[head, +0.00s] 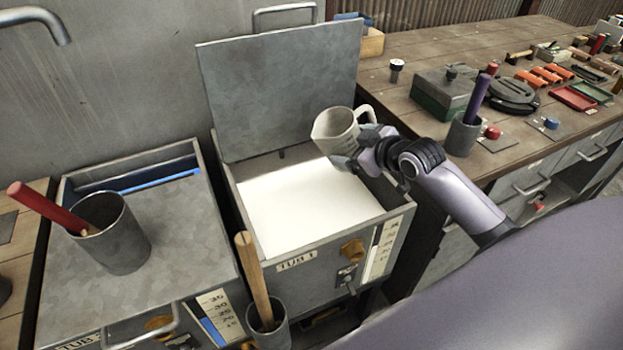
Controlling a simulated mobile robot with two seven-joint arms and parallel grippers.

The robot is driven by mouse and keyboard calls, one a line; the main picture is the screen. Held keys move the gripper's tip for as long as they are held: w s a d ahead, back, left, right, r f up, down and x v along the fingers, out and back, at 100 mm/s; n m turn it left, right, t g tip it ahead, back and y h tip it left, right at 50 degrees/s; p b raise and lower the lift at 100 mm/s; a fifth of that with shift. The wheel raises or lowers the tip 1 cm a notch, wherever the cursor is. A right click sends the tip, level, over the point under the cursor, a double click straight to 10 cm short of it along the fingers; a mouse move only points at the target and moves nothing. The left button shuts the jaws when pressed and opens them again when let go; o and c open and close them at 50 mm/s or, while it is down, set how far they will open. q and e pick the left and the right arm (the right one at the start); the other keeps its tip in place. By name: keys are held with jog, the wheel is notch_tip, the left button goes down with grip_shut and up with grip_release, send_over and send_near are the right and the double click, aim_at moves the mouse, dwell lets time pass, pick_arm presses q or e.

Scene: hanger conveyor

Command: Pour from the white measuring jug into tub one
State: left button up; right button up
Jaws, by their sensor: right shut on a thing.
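The white measuring jug (334,129) is held by my right gripper (350,158) over the back right part of tub one. The jug is tilted, its mouth turned to the left. Its handle shows on the right. The right gripper is shut on the jug's body; its fingertips are partly hidden behind the jug. Tub one (327,262), labelled TUB 1, is open, with its grey lid (278,85) raised at the back. A flat white surface fills the inside of the tub. I cannot make out a stream from the jug. My left gripper is not in view.
A second tub (140,240) with its lid nearly closed stands at left, carrying a grey cup (112,235) with a red-handled tool. Another cup (272,335) with a wooden handle is in front. A cluttered workbench (420,55) is at right.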

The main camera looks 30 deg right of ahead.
jog(key=shift+a+f+m+y, duration=0.55)
jog(key=shift+f+m+y, duration=0.05)
jog(key=shift+m+y, duration=0.3)
jog(key=shift+a+f+m+y+b, duration=0.2)
jog(key=shift+a+m+y+b, duration=0.25)
jog(key=shift+m+b, duration=0.1)
jog(key=shift+r, duration=0.2)
jog(key=shift+r+p, duration=0.55)
jog(key=shift+r, duration=0.8)
